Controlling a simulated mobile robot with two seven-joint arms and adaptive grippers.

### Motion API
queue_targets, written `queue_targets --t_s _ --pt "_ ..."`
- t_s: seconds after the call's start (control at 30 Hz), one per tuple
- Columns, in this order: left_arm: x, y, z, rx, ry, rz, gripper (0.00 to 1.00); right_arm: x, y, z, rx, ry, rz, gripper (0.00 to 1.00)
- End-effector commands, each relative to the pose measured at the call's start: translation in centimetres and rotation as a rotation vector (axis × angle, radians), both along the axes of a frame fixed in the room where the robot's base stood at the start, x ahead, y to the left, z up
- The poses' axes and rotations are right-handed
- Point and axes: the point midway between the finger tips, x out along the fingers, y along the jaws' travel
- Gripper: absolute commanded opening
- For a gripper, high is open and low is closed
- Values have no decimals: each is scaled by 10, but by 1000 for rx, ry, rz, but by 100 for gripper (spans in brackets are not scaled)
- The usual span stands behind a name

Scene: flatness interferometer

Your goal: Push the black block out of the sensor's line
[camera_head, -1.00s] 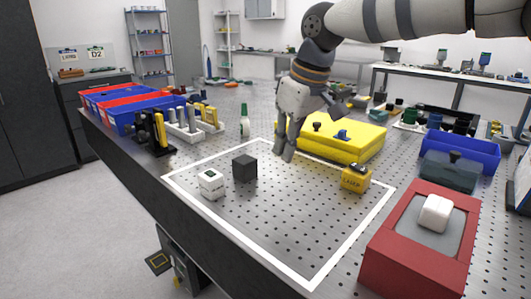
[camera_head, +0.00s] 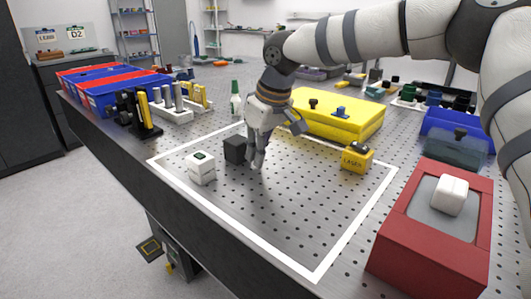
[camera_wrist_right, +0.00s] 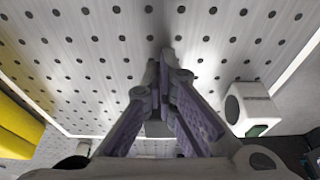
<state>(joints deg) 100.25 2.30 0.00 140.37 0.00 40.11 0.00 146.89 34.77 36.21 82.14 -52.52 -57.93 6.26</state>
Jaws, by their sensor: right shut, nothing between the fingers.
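The black block (camera_head: 235,149) stands on the perforated bench inside the white-line frame. A small white box with a dark green top (camera_head: 200,168), probably the sensor, stands to its left; it also shows at the right of the wrist view (camera_wrist_right: 250,108). A yellow block marked LASER (camera_head: 357,158) stands to the right. My right gripper (camera_head: 257,164) is shut and empty, pointing down close to the black block's right side. Whether it touches the block I cannot tell. In the wrist view its fingers (camera_wrist_right: 161,58) meet, and the block is mostly hidden. My left gripper is out of view.
A yellow case (camera_head: 335,116) lies behind the frame. A red block with a white piece (camera_head: 420,250) is at the front right. Blue bins (camera_head: 115,98) and a stand with posts (camera_head: 172,108) are at the left. The frame's front area is clear.

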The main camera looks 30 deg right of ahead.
Motion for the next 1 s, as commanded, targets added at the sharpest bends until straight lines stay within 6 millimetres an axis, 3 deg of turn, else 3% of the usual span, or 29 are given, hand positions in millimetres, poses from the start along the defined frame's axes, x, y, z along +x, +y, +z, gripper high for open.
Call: queue_targets --t_s 0.43,0.7,0.83,1.0 --pt "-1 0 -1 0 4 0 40 8 2 2 -1 0 -2 0" --pt "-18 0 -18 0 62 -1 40 61 19 -8 -5 10 -5 0" --pt "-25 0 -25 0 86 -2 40 75 25 -6 -2 7 -2 0" --pt "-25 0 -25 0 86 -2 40 79 28 2 1 -3 1 0"
